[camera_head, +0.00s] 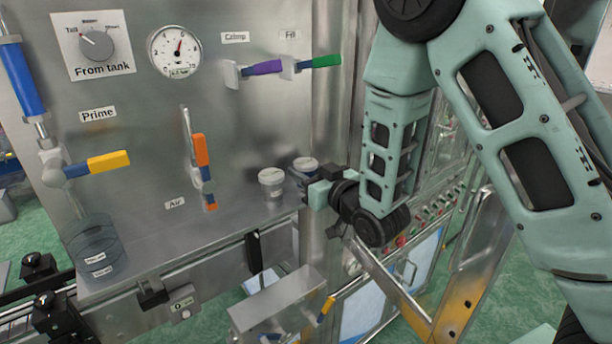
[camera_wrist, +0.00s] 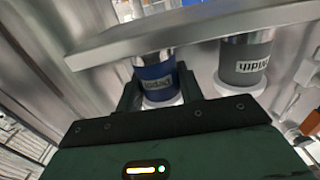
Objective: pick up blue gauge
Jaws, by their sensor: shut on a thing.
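The blue gauge (camera_wrist: 154,78) is a short cylinder with a blue body, a white end and a label band. In the wrist view it sits between the two dark fingers of my gripper (camera_wrist: 159,88), which are shut on it. In the head view the blue gauge (camera_head: 305,165) is at the right end of the steel ledge, partly hidden by my gripper (camera_head: 312,186). A similar grey gauge (camera_wrist: 243,66) stands just right of it in the wrist view. The grey gauge (camera_head: 271,181) also shows on the ledge in the head view, apart from my gripper.
The steel panel (camera_head: 225,120) behind carries a dial (camera_head: 174,51) and coloured levers, including an orange one (camera_head: 202,150). The ledge's middle is clear.

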